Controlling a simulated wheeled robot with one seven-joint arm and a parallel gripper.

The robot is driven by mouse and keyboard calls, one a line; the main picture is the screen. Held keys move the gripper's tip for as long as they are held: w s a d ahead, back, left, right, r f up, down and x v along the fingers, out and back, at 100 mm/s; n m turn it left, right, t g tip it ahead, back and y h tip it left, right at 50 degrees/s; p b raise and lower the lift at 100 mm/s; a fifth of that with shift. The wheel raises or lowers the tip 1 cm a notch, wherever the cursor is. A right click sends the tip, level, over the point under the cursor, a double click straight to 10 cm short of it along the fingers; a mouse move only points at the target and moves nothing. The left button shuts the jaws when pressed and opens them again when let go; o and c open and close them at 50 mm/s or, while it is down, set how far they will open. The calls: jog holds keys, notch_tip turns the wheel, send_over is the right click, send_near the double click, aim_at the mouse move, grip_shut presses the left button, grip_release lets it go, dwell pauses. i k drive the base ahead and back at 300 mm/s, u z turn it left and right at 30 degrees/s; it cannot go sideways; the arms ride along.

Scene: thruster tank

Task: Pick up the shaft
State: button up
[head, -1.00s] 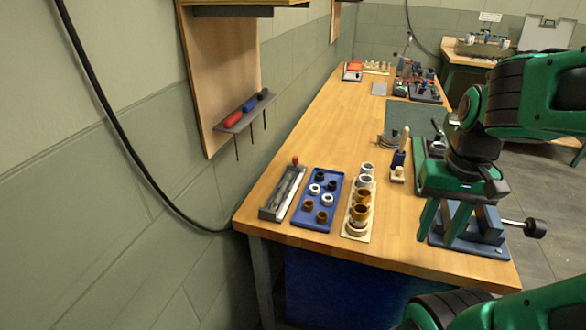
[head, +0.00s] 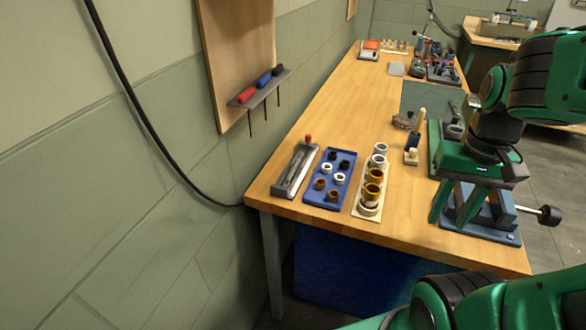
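My gripper (head: 454,222) is at the right side of the workbench, pointing down, with its two green fingers apart and nothing visible between them. It hangs in front of or beside a blue vise (head: 500,205) with a black-knobbed handle; the gap between them is unclear. I cannot identify the shaft for certain. A narrow grey tray (head: 282,187) at the bench's near left corner holds a long thin grey piece and something red-tipped, too small to make out. My gripper is well to the right of this tray.
A blue tray (head: 314,198) of black, white and brown rings and a pale board (head: 360,212) of metal and brass sleeves stand between the grey tray and my gripper. A wooden-handled tool (head: 420,124) stands behind. The wooden bench top (head: 345,115) is clear in the middle left.

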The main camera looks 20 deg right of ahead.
aim_at(292, 171)
jog(key=z, duration=0.05)
jog(key=k, duration=1.05)
jog(key=u, duration=0.55)
jog(key=i, duration=0.9)
jog(key=z, duration=0.4)
jog(key=i, duration=0.7)
jog(key=z, duration=0.55)
